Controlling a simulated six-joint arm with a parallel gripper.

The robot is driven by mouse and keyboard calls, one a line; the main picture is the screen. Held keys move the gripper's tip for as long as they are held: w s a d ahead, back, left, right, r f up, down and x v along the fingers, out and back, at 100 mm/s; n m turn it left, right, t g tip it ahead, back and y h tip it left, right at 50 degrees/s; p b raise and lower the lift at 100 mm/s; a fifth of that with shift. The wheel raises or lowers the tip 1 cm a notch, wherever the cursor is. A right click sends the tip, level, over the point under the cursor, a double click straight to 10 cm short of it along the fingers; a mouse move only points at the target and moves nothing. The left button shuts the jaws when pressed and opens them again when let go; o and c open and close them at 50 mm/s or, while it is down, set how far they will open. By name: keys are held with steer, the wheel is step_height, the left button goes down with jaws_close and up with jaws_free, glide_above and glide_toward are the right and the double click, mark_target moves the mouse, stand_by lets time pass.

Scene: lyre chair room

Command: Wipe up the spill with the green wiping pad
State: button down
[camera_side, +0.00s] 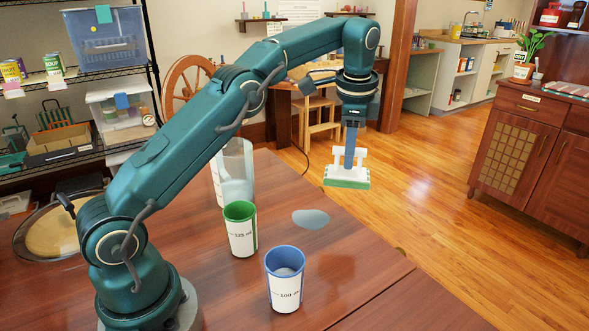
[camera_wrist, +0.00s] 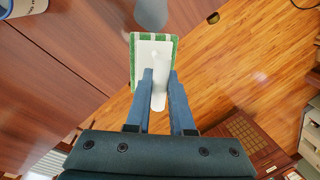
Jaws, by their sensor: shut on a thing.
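The green wiping pad (camera_side: 347,181) has a white back and handle and hangs in the air, level, to the right of the spill in the side view. My gripper (camera_side: 349,157) is shut on its white handle. In the wrist view my gripper (camera_wrist: 159,82) has its two blue fingers on either side of the handle, and the green edges of the pad (camera_wrist: 135,65) show beyond. The spill (camera_side: 311,219) is a pale blue-grey puddle on the brown table (camera_side: 340,268). Part of it shows at the top of the wrist view (camera_wrist: 151,12), apart from the pad.
A green-rimmed cup (camera_side: 241,236) and a blue-rimmed cup (camera_side: 285,287) stand upright near the spill. A clear pitcher (camera_side: 236,165) stands behind the green-rimmed cup. The table's right edge runs close by the spill, with open wooden floor (camera_side: 440,190) beyond.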

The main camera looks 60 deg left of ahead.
mark_target(361, 161)
steer(key=shift+w+d+f, duration=0.15)
steer(key=shift+w+f, duration=0.3)
steer(key=shift+w+d+f, duration=0.3)
steer(key=shift+w+f, duration=0.05)
steer(key=shift+f, duration=0.3)
steer(key=shift+w+d+f, duration=0.1)
steer(key=shift+d+f, duration=0.05)
steer(key=shift+f, duration=0.2)
steer(key=shift+d+f, duration=0.15)
steer(key=shift+f, duration=0.2)
steer(key=shift+f, duration=0.2)
